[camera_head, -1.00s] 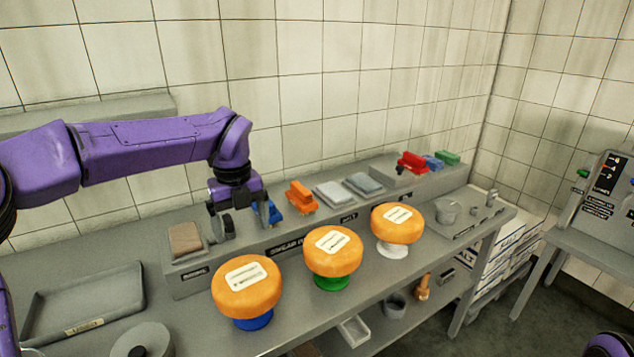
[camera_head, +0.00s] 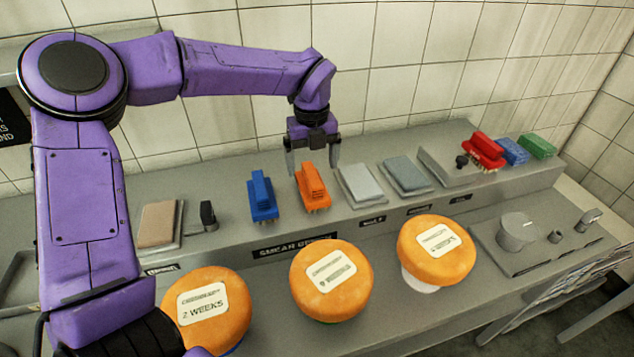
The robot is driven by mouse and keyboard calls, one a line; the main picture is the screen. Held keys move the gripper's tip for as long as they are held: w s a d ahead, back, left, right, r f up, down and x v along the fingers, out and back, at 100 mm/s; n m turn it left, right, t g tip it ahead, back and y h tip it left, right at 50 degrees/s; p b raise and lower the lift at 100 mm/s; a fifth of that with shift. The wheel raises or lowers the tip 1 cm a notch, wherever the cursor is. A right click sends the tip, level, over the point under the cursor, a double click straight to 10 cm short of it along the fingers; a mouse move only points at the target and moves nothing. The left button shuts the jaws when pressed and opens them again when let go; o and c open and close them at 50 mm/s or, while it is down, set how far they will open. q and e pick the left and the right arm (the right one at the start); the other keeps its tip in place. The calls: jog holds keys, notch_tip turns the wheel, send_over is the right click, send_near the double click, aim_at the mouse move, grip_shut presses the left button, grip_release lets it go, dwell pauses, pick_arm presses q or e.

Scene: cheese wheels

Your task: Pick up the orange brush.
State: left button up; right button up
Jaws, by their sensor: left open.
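The orange brush (camera_head: 312,188) stands on the raised grey shelf, bristles down, just right of a blue brush (camera_head: 262,195). My left gripper (camera_head: 313,167) is above and slightly behind the orange brush, pointing down. Whether the fingers touch the brush cannot be told from this angle. My right gripper does not show.
Folded cloths (camera_head: 362,184) lie right of the brush. Red (camera_head: 485,148), blue (camera_head: 513,150) and green (camera_head: 537,146) brushes stand at the far right. Three orange cheese wheels (camera_head: 331,280) stand in front of the shelf (camera_head: 300,228). The tiled wall is close behind.

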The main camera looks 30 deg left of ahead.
aim_at(312, 174)
pick_arm(q)
jog(key=shift+s+a+f+p, duration=0.1)
jog(key=shift+s+f+p, duration=0.1)
jog(key=shift+f+p, duration=0.25)
jog(key=shift+s+f+p, duration=0.2)
jog(key=shift+f+p, duration=0.1)
jog(key=shift+f, duration=0.25)
jog(key=f, duration=0.2)
jog(key=w+f, duration=0.1)
jog(key=f, duration=0.1)
jog(key=shift+f+p, duration=0.1)
jog(key=shift+p, duration=0.3)
jog(key=shift+s, duration=0.25)
jog(key=c, duration=1.3)
jog(key=shift+o, duration=0.2)
